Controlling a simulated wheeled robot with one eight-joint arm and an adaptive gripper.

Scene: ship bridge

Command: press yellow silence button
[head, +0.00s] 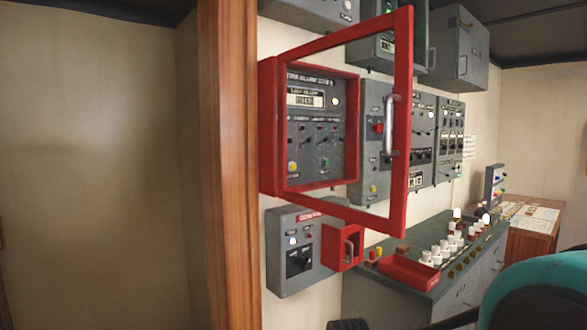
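A red wall cabinet (268,128) has its red-framed door (402,120) swung open toward the right. The grey panel (317,150) inside is exposed. A yellow button (292,167) is at its lower left. Another yellow button (373,188) is low on the grey panel to the right, seen through the door frame. The labels are too small to tell which one is marked silence. My gripper is not in view.
A grey box (290,262) with a small red cover (342,246) hangs below the cabinet. A wooden post (229,150) stands left. A console (432,240) with white knobs extends right. A teal rounded object (540,287) fills the lower right corner. The open door sticks out.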

